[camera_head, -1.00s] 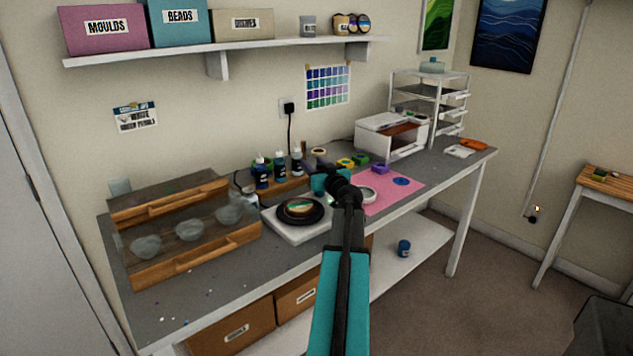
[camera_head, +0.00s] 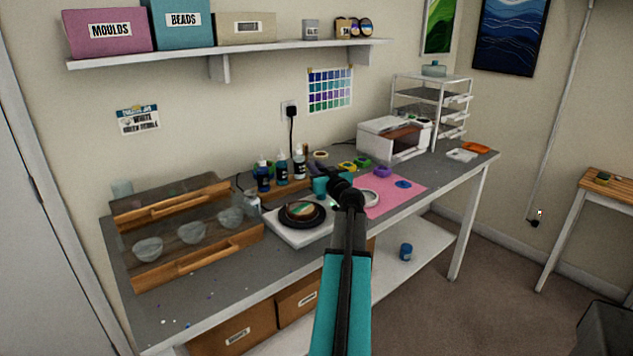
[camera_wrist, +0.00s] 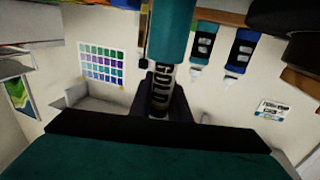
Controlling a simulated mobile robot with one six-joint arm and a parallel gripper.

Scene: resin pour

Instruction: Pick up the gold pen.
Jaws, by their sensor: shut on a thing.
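The gold pen (camera_wrist: 160,91), a slim barrel marked GOLD, is between the dark fingers of my gripper (camera_wrist: 162,100) in the wrist view, which is upside down. My gripper is shut on it. A teal cup (camera_wrist: 172,30) adjoins the pen's far end; I cannot tell whether the pen still sits inside it. In the head view the teal cup (camera_head: 320,186) stands beside my arm's dark end, at the back of the bench. The pen and fingertips are mostly hidden there.
Dark bottles (camera_head: 282,171) stand left of the cup. A white scale (camera_head: 290,229) bears a round dark mould (camera_head: 317,211). A pink mat (camera_head: 405,193) with a white ring lies right. A shelf (camera_head: 190,56) hangs above; the wall behind is near.

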